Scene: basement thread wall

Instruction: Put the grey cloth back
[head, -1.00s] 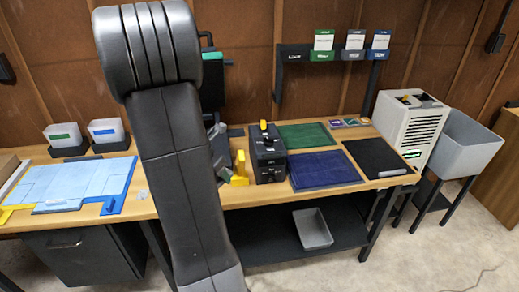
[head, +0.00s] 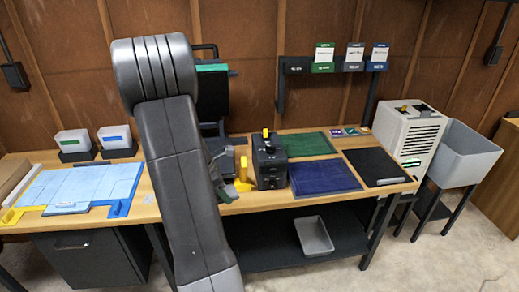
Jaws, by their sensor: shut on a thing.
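My arm fills the left middle of the head view, and my gripper is hidden behind it. I cannot make out the grey cloth for certain. A small grey piece (head: 221,166) shows at the arm's right edge; I cannot tell whether it is cloth, part of my gripper or part of the machine behind. A green cloth (head: 305,145) and a dark blue cloth (head: 325,177) lie flat on the bench, right of the middle. A black mat (head: 378,167) lies right of them, with no grey cloth visible on it.
A black box (head: 269,163) with a yellow top and a yellow handle (head: 243,176) stand beside my arm. Labelled holders (head: 352,66) hang on a black rack at the back. A white unit (head: 408,135) and grey bin (head: 464,153) stand right. A grey tray (head: 314,236) sits on the lower shelf.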

